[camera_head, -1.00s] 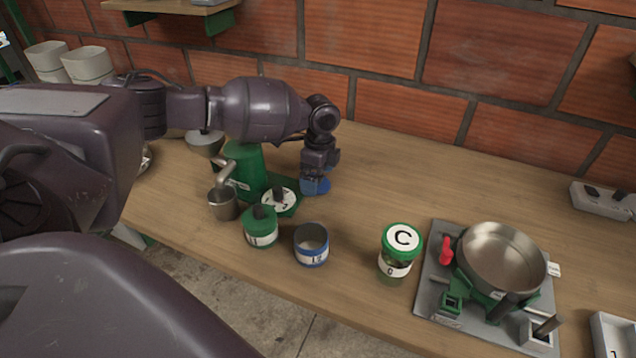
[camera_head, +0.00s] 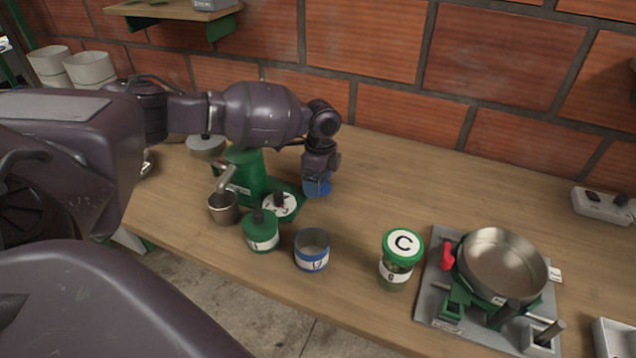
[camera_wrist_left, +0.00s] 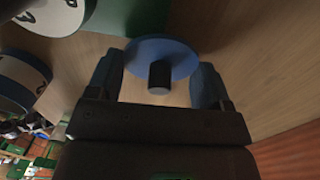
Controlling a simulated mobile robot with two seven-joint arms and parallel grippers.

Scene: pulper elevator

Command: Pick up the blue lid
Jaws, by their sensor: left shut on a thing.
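The blue lid (camera_head: 318,190) is under my left gripper (camera_head: 320,175), just right of the green machine on the table. In the left wrist view the lid (camera_wrist_left: 178,52) is a round blue disc with a dark knob, between the two fingers of the gripper (camera_wrist_left: 160,82). The gripper is shut on the lid. I cannot tell whether the lid touches the tabletop. An open jar with a blue rim (camera_head: 312,250) stands nearer the front edge. My right gripper is not in view.
The green machine (camera_head: 250,172) stands left of my gripper, with a metal cup (camera_head: 223,208) beside it. A green-lidded jar (camera_head: 262,232), a jar marked C (camera_head: 400,258) and a metal pan (camera_head: 500,265) stand nearby. The table (camera_head: 420,185) right of the gripper is clear.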

